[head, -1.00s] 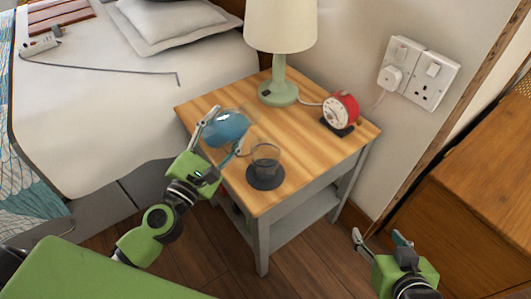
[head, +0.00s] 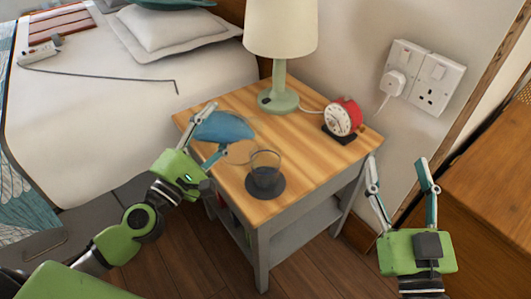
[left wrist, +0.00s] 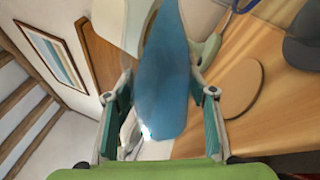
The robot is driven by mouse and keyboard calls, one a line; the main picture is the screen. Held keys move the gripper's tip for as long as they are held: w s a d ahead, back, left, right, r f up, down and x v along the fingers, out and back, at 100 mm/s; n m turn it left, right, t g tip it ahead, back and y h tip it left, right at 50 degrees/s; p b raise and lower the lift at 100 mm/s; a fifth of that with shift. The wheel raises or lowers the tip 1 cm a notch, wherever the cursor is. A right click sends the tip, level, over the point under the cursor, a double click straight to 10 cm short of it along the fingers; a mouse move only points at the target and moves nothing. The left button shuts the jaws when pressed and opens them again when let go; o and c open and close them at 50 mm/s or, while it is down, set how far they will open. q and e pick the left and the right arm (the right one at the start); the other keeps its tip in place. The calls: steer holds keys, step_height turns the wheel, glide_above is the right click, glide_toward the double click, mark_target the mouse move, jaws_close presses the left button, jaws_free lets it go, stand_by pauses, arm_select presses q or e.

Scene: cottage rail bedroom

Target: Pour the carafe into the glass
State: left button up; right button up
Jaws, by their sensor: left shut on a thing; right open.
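The blue carafe (head: 224,126) is between the fingers of my left gripper (head: 213,130), which is shut on it above the left part of the nightstand top. It also fills the middle of the left wrist view (left wrist: 166,75), between both fingers. Its exact tilt is hard to tell. The clear glass (head: 266,162) stands upright on a dark round coaster (head: 277,190) near the front edge, right of the carafe and apart from it. Whether the glass holds liquid is unclear. My right gripper (head: 402,172) is open and empty, right of the nightstand.
The wooden nightstand (head: 310,170) also carries a green-based lamp (head: 279,98) at the back and a red clock (head: 343,117) at the right. A bare tan round mat (left wrist: 243,88) lies below the carafe. The bed (head: 110,120) is at the left, a wooden cabinet (head: 490,190) at the right.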

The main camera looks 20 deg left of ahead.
arm_select(q)
steer(key=shift+r+m, duration=0.5)
steer(key=shift+r, duration=0.05)
arm_select(e)
steer(key=shift+r, duration=0.1)
arm_select(q)
steer(key=shift+a+r+m, duration=0.1)
steer(key=shift+r+m, duration=0.1)
steer(key=shift+m, duration=0.1)
arm_select(e)
steer(key=shift+r, duration=0.3)
arm_select(q)
steer(key=shift+m+h, duration=0.3)
arm_select(e)
steer(key=shift+f, duration=0.7)
steer(key=shift+w+r, duration=0.1)
stand_by(1.0)
arm_select(q)
steer(key=shift+d+m, duration=0.3)
steer(key=shift+m, duration=0.1)
arm_select(e)
steer(key=shift+f+g, duration=0.4)
steer(key=shift+f, duration=0.1)
stand_by(0.4)
